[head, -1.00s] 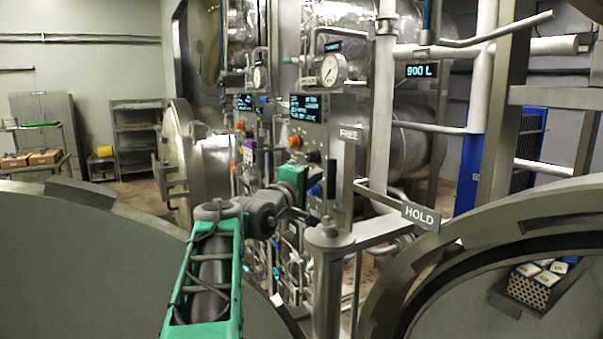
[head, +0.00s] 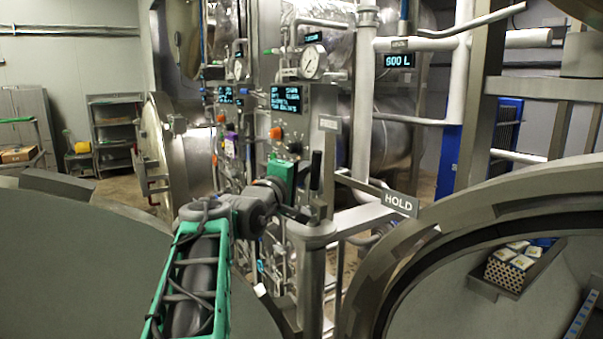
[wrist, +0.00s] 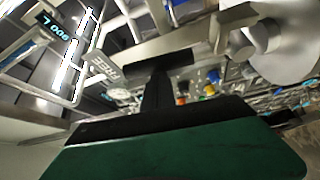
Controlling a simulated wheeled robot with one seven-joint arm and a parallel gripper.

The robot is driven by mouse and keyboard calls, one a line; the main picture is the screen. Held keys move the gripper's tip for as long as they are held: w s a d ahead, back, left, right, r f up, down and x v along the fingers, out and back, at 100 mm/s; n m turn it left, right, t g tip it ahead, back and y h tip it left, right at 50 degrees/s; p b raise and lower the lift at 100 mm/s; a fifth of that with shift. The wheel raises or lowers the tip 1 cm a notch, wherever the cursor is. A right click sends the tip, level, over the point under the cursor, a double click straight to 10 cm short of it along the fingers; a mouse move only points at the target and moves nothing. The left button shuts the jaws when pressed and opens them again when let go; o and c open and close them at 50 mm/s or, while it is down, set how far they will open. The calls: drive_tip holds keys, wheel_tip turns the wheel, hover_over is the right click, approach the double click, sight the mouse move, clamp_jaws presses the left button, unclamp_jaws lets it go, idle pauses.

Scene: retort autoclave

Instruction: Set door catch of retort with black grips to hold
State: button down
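The HOLD sign (head: 401,204) sits at the outer end of a pale bracket beside the open round door at right. The FREE sign (head: 330,124) is on an upright post, seen at a slant; it also shows in the wrist view (wrist: 104,64). A black upright grip (head: 316,171) stands close to the FREE post, apart from the HOLD sign. My gripper (head: 296,212), at the end of my green arm, is just left of and below this grip. In the wrist view, black parts run up from its green body. Contact and finger opening cannot be made out.
A pale round post (head: 312,236) and the bracket stand close to my gripper. The large open door (head: 415,235) at right and a grey round surface (head: 90,260) at left flank my arm. Behind are control panels with displays (head: 286,99), a gauge (head: 313,62) and pipes.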

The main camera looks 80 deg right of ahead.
sight(317, 189)
drive_tip(key=shift+s+a+f+b, duration=0.1)
drive_tip(key=shift+s+f+b, duration=0.1)
drive_tip(key=shift+b, duration=0.25)
drive_tip(key=s+a+f+m+g+b, duration=0.1)
drive_tip(key=m+b, duration=0.1)
drive_tip(key=b, duration=0.3)
drive_tip(key=s+a+m+g+h+b, duration=0.1)
drive_tip(key=m+b, duration=0.1)
drive_tip(key=b, duration=0.3)
drive_tip(key=s+a+f+m+h+b, duration=0.1)
drive_tip(key=m+b, duration=0.1)
drive_tip(key=b, duration=0.3)
drive_tip(key=shift+s+a+f+g, duration=0.15)
drive_tip(key=shift+s+f+g, duration=0.2)
drive_tip(key=shift+s+g, duration=0.05)
drive_tip(key=shift+s+a+f+m+g+b, duration=0.6)
drive_tip(key=shift+m+b, duration=0.7)
drive_tip(key=shift+b, duration=0.6)
drive_tip(key=shift+s+a+f+m+g+b, duration=0.4)
drive_tip(key=shift+m+g+b, duration=0.4)
drive_tip(key=shift+m+b, duration=0.8)
drive_tip(key=shift+s+a+f+m+g+b, duration=0.4)
drive_tip(key=shift+s+f+m+g+b, duration=0.45)
drive_tip(key=shift+b, duration=1.35)
drive_tip(key=shift+w+r, duration=0.2)
drive_tip(key=shift+w, duration=0.05)
